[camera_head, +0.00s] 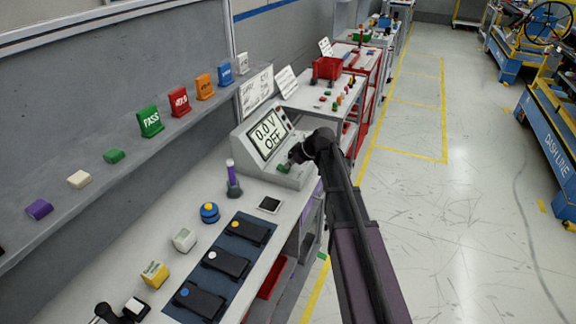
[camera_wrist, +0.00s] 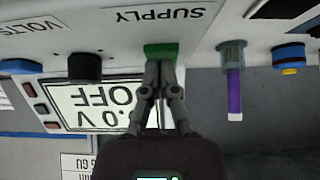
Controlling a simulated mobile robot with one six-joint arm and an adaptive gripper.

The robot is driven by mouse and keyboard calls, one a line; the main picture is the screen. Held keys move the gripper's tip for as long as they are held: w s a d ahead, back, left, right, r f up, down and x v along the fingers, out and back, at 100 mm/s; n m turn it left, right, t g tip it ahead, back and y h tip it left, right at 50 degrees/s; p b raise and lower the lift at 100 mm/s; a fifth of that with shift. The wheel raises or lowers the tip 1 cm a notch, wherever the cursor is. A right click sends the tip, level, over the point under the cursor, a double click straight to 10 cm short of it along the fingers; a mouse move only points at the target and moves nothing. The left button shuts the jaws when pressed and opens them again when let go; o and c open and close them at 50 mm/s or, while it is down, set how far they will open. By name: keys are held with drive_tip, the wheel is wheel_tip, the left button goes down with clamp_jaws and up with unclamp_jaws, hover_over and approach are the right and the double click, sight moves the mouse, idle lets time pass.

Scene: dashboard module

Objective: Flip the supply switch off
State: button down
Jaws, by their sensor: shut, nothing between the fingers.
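The supply unit (camera_head: 245,143) is a grey sloped box on the bench; its screen (camera_head: 267,134) reads "0.0 V OFF". The green supply switch (camera_head: 283,169) is on its lower front. In the wrist view, which is upside down, the green switch (camera_wrist: 160,49) sits beside the "SUPPLY" label. My gripper (camera_head: 290,164) is shut and empty. Its fingertips (camera_wrist: 160,64) are at the switch, overlapping its edge; I cannot tell whether they touch. The screen (camera_wrist: 75,108) is partly hidden behind my fingers in the wrist view.
A black knob (camera_wrist: 85,66) and a blue knob (camera_wrist: 20,66) are on the panel. A purple-handled tool (camera_head: 231,178) stands left of the unit. A dark mat (camera_head: 225,282) with several black devices lies nearer. The floor (camera_head: 460,210) at right is clear.

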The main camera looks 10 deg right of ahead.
drive_tip(key=shift+w+a+r+p, duration=0.3)
drive_tip(key=shift+w+a, duration=0.05)
drive_tip(key=shift+a, duration=0.2)
idle(0.4)
drive_tip(key=r+p, duration=0.4)
drive_tip(key=shift+s+d+r, duration=0.2)
drive_tip(key=shift+d+r, duration=0.05)
drive_tip(key=s+d+r+p, duration=0.4)
drive_tip(key=d+r+p, duration=0.1)
drive_tip(key=d, duration=0.2)
drive_tip(key=shift+s, duration=0.25)
idle(0.4)
drive_tip(key=s+a+f+m+g+h, duration=0.1)
drive_tip(key=s+m, duration=0.4)
drive_tip(key=s, duration=0.7)
drive_tip(key=s+f+m+g+h, duration=0.3)
drive_tip(key=s+m+h, duration=0.2)
drive_tip(key=s, duration=0.7)
drive_tip(key=shift+s+a+f+m+h, duration=0.15)
drive_tip(key=shift+s+a+m+h, duration=0.2)
drive_tip(key=shift+m, duration=0.45)
